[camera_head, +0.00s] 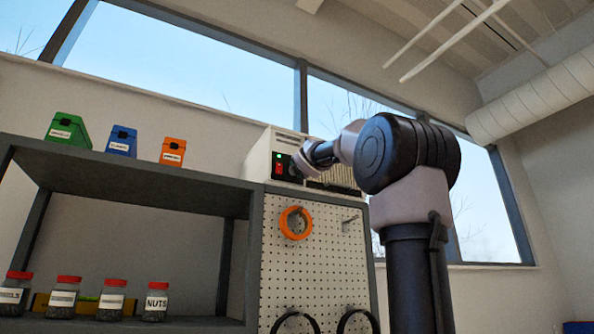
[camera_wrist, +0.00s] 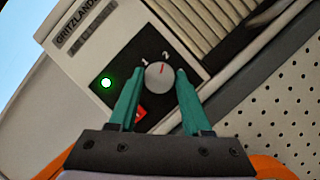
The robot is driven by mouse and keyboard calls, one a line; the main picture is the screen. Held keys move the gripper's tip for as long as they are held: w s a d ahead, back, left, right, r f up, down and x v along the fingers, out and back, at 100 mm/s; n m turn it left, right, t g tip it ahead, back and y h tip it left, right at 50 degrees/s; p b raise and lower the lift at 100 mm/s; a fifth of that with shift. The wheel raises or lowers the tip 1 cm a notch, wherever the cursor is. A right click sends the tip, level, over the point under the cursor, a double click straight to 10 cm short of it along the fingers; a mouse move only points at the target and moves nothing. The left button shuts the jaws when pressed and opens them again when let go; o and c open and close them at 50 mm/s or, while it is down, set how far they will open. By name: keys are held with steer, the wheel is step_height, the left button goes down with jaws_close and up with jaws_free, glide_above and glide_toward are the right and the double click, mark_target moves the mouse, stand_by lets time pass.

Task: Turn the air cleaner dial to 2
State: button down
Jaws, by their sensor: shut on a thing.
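The air cleaner (camera_head: 257,157) is a cream box with a black control panel, standing on top of the shelf unit. Its round grey dial (camera_wrist: 158,76) sits on the panel in the wrist view, with white figures around its upper side. The dial's short red mark points up, toward the figure that looks like 2; exact alignment is hard to tell. My gripper (camera_wrist: 157,82) has its two green fingers on either side of the dial and is shut on it. In the head view my gripper hides the dial.
A lit green lamp (camera_wrist: 107,83) and a red switch (camera_wrist: 140,113) sit beside the dial. Green (camera_head: 69,130), blue (camera_head: 122,140) and orange (camera_head: 172,151) boxes stand left on the shelf top. A pegboard (camera_head: 330,250) with an orange ring (camera_head: 295,208) is below.

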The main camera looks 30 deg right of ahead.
steer(key=shift+c, duration=1.7)
jaws_free()
steer(key=v, duration=1)
steer(key=shift+s, duration=0.4)
steer(key=shift+f, duration=0.1)
